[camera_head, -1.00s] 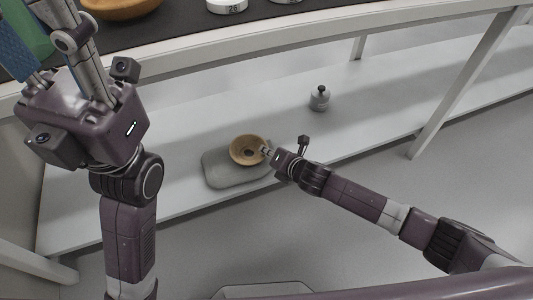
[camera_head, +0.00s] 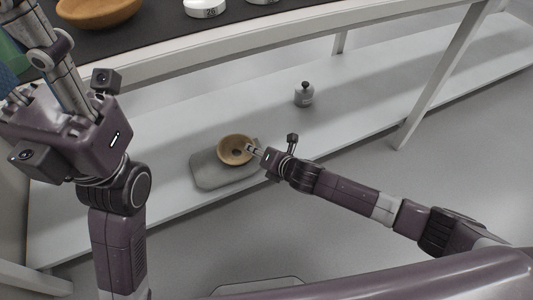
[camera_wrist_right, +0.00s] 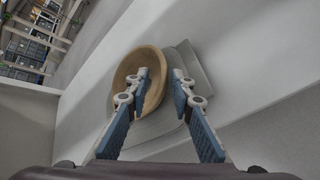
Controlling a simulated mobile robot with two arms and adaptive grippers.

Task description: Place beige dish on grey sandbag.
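The beige dish (camera_head: 236,149) is a round bowl with a small dark centre. It rests on the grey sandbag (camera_head: 208,178), a flat rounded pad on the low white shelf. My right gripper (camera_head: 254,150) is at the dish's right rim. In the right wrist view, the dish (camera_wrist_right: 126,72) is tilted in the picture, with the sandbag (camera_wrist_right: 192,65) behind it. The fingertips (camera_wrist_right: 160,76) stand apart on either side of the rim, one over the bowl, with a visible gap. My left gripper (camera_head: 48,70) is raised at the upper left; its tips are outside the picture.
A small grey lidded jar (camera_head: 304,94) stands farther right on the low shelf (camera_head: 370,85). Above is a table with a dark mat (camera_head: 160,30), carrying an orange-brown bowl (camera_head: 98,10) and white labelled discs (camera_head: 206,8). A white table leg (camera_head: 440,80) slopes at the right.

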